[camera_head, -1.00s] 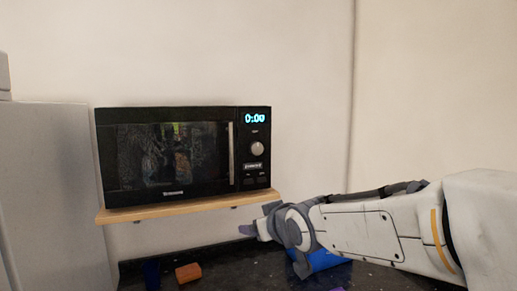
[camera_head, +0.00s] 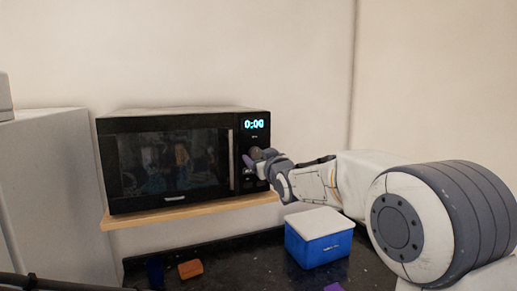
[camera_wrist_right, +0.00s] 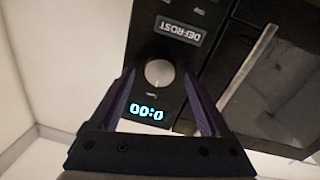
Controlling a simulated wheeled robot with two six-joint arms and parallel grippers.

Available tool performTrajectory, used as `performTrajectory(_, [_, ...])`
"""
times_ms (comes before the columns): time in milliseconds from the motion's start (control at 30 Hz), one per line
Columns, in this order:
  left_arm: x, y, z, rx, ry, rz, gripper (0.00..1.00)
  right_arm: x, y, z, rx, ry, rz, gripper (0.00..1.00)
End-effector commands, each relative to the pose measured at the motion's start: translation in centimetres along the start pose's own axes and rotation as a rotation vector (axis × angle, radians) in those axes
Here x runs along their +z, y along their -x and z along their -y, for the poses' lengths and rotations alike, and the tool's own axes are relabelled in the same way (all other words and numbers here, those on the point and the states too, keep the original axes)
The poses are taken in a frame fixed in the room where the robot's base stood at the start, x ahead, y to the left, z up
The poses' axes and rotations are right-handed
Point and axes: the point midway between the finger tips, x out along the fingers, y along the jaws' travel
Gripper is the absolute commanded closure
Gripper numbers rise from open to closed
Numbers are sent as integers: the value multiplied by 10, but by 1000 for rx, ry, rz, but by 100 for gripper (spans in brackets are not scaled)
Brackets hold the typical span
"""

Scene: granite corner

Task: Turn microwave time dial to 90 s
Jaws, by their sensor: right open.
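The black microwave (camera_head: 165,165) stands on a wooden shelf. Its display (camera_head: 254,124) reads 0:00. The round silver time dial (camera_wrist_right: 159,73) sits on the panel below the display; the wrist view shows it upside down. My right gripper (camera_head: 256,161) is at the control panel in the head view and partly covers the dial there. In the right wrist view, the purple fingers of the right gripper (camera_wrist_right: 159,76) are open, one on each side of the dial, with gaps showing. Whether they reach its depth is unclear. My left gripper is out of view.
The wooden shelf (camera_head: 190,214) runs under the microwave. A blue box with a white lid (camera_head: 318,248) and an orange block (camera_head: 190,269) are on the dark counter (camera_head: 235,265) below. The microwave's door handle (camera_wrist_right: 248,66) is beside the panel. A grey cabinet (camera_head: 55,200) stands at left.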

Motion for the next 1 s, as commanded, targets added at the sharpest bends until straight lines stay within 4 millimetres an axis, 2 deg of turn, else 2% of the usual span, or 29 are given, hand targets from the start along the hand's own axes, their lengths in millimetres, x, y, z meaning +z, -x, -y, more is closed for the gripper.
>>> performTrajectory(133, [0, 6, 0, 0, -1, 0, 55, 0, -9, 0, 0, -1, 1, 20])
performTrajectory(400, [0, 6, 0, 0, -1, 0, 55, 1, -10, 0, 0, 0, 0, 20])
performTrajectory(433, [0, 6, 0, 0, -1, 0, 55, 1, -10, 0, 0, 0, 0, 23])
performTrajectory(633, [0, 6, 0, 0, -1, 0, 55, 1, -10, 0, 0, 0, 0, 100])
performTrajectory(1000, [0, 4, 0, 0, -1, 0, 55, 1, -10, 0, 0, -54, 4, 100])
